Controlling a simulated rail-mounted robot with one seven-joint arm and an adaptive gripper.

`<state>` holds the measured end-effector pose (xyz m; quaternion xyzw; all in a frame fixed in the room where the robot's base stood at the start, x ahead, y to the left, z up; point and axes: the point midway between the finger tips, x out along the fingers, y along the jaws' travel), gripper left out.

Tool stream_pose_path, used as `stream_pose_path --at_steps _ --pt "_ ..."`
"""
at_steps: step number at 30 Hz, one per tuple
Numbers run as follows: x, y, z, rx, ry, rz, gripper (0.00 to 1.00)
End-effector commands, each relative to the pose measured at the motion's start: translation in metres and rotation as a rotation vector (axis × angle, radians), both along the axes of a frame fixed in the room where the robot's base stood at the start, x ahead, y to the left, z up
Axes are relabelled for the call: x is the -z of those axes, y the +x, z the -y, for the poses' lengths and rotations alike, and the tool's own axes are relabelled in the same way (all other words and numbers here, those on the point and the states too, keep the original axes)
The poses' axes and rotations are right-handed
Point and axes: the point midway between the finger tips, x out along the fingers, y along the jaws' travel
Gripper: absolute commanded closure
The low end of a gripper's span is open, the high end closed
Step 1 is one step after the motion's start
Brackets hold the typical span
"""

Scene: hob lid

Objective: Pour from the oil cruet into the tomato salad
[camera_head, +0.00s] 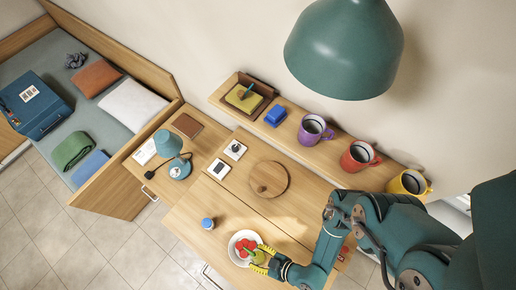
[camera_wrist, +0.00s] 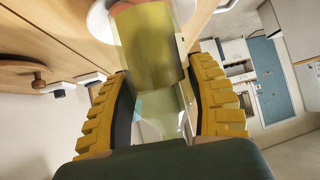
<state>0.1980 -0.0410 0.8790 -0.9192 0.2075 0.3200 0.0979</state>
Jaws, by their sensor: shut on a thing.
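The tomato salad sits in a white bowl (camera_head: 234,254) near the table's front edge; red tomato pieces (camera_head: 242,246) and a bit of green show in it. My gripper (camera_head: 262,258) has its yellow fingers shut on the oil cruet (camera_wrist: 148,45), right beside the bowl. In the wrist view the cruet is clear glass with yellow-green oil, between both fingers (camera_wrist: 163,85). The bowl's white rim (camera_wrist: 100,22) shows just behind it. The cruet's mouth is hidden, and I cannot tell whether oil is flowing.
A round wooden lid with a knob (camera_head: 268,179) lies mid-table. A small blue-topped jar (camera_head: 208,223) stands left of the bowl. A teal lamp (camera_head: 173,150) stands at the left, and mugs (camera_head: 312,129) line the back shelf. A large lampshade (camera_head: 345,50) hangs above.

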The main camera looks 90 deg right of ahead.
Motion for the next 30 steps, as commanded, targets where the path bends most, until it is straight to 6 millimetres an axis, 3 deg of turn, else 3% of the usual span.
stream_pose_path --at_steps 30 --pt "0.0026 -0.0024 -0.0023 -0.001 0.023 -0.030 0.83"
